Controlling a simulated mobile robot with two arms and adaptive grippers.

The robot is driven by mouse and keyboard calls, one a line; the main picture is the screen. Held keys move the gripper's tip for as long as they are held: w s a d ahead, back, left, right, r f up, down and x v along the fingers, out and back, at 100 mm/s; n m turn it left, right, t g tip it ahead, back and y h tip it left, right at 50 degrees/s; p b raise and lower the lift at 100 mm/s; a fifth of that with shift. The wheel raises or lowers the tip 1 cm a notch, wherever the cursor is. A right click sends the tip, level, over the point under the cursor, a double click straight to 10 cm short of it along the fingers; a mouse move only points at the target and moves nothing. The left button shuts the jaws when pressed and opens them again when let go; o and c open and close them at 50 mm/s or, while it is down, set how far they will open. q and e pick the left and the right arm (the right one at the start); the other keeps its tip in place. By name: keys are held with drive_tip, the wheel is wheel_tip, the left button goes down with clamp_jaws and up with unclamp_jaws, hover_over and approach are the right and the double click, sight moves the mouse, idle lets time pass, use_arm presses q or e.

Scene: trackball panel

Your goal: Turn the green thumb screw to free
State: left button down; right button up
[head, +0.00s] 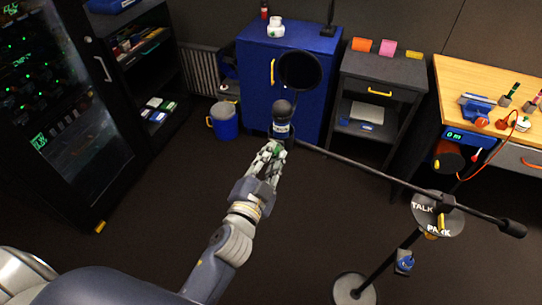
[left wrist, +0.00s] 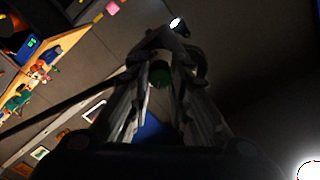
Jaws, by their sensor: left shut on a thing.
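My left gripper (head: 273,149) is shut on the green thumb screw (left wrist: 160,76), just below the microphone (head: 282,112) at the left end of the black boom (head: 365,171). In the left wrist view the screw shows as a dark green shape between my left gripper's fingers (left wrist: 160,70), partly hidden by them. Its angle is too dark to read. A round black pop filter (head: 300,70) sits above the microphone. A round plate (head: 438,225) on the stand reads TALK and PARK, with a yellow pointer by it. My right gripper is not in view.
The boom's stand rises from a round base (head: 355,290). A blue cabinet (head: 255,75) and a blue bucket (head: 224,122) stand behind the microphone. A wooden workbench (head: 465,75) is at the right, a dark glass-door rack (head: 75,120) at the left. The floor between is mostly clear.

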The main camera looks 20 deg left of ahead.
use_arm(q)
drive_tip(key=m+p, duration=0.1)
drive_tip(key=m, duration=0.9)
drive_tip(key=m+p, duration=0.1)
drive_tip(key=m, duration=0.3)
drive_tip(key=m+p, duration=0.1)
drive_tip(key=m, duration=0.4)
drive_tip(key=m+p, duration=0.2)
drive_tip(key=m, duration=0.4)
drive_tip(key=shift+f, duration=0.2)
drive_tip(key=shift+s+m+p, duration=0.1)
drive_tip(key=shift+m+p, duration=0.2)
drive_tip(key=c, duration=1.5)
unclamp_jaws()
